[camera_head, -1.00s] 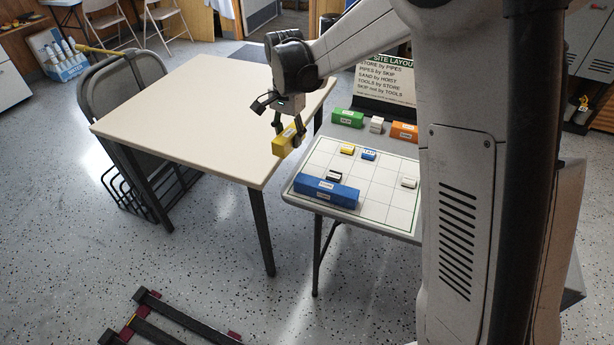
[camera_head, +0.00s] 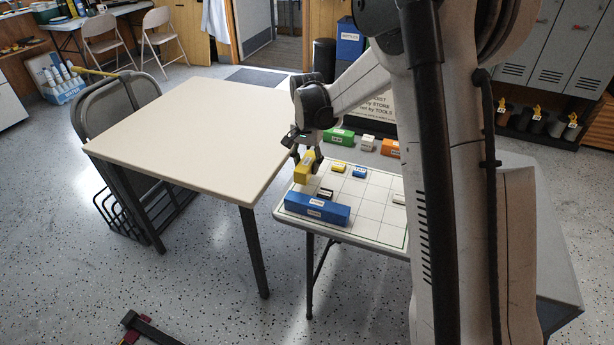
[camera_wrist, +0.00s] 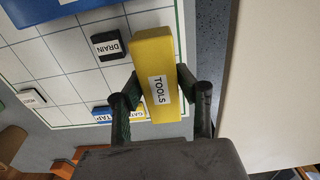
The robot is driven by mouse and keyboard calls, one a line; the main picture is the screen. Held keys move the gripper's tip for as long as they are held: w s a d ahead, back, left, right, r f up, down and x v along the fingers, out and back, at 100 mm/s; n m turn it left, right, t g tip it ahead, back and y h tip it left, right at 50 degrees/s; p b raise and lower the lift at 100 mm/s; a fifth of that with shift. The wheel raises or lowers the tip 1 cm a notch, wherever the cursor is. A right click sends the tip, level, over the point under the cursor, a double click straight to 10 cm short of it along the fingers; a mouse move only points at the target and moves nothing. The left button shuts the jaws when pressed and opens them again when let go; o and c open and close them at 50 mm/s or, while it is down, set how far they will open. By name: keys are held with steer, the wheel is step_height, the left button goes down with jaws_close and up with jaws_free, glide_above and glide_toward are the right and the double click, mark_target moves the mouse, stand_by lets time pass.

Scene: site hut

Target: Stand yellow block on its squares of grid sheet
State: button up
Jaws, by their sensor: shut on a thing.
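My gripper (camera_head: 309,160) is shut on the yellow block (camera_head: 303,167), at the left edge of the grid sheet (camera_head: 372,210). In the wrist view the yellow block (camera_wrist: 153,55) carries a white label reading TOOLS and sits between the two fingers (camera_wrist: 158,95). It appears held above the table; the exact gap cannot be told. The grid sheet (camera_wrist: 38,60) shows ruled squares in the wrist view. A long blue block (camera_head: 318,208) lies along its near left part. A black DRAIN piece (camera_wrist: 108,46), a small yellow piece (camera_head: 340,168) and a small blue piece (camera_head: 360,172) stand on the sheet.
A green block (camera_head: 340,136), a white block (camera_head: 367,142) and an orange block (camera_head: 389,148) stand behind the grid. A sign board (camera_head: 378,110), partly hidden by my arm, stands at the back. A bare cream table (camera_head: 190,140) is at the left. Several grid squares are clear.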

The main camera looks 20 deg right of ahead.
steer(key=shift+f+b, duration=0.35)
steer(key=shift+f, duration=1.65)
steer(key=shift+f, duration=0.2)
steer(key=o, duration=1.2)
